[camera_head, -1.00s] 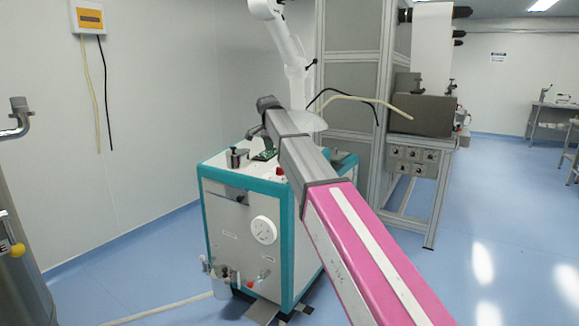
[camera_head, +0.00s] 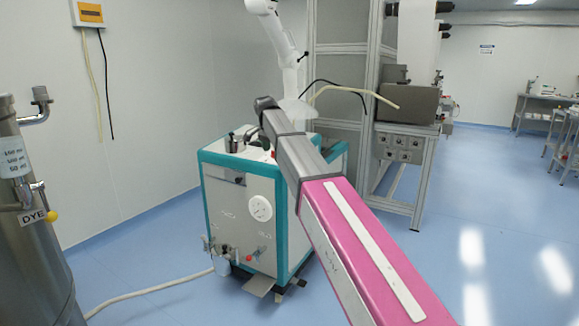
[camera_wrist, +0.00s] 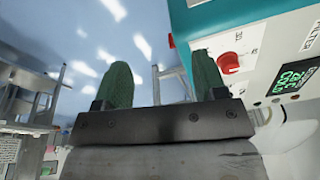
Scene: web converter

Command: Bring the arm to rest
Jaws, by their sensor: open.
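My arm, pink with a grey far section, reaches from the bottom right toward the middle of the head view. Its end passes in front of the teal-and-white cabinet (camera_head: 229,215). My gripper (camera_wrist: 162,82) shows in the wrist view with two green fingers spread apart. Nothing is between the fingers. The cabinet's side, with a red knob (camera_wrist: 228,66) and a lit green display (camera_wrist: 293,76), fills the upper right of that view, close beyond the right finger.
A steel tank labelled DYE (camera_head: 35,250) stands at the left. A white jointed arm with a flared hood (camera_head: 298,107) hangs behind the cabinet. A framed machine (camera_head: 405,150) stands behind to the right. A pale hose (camera_head: 150,292) lies on the floor.

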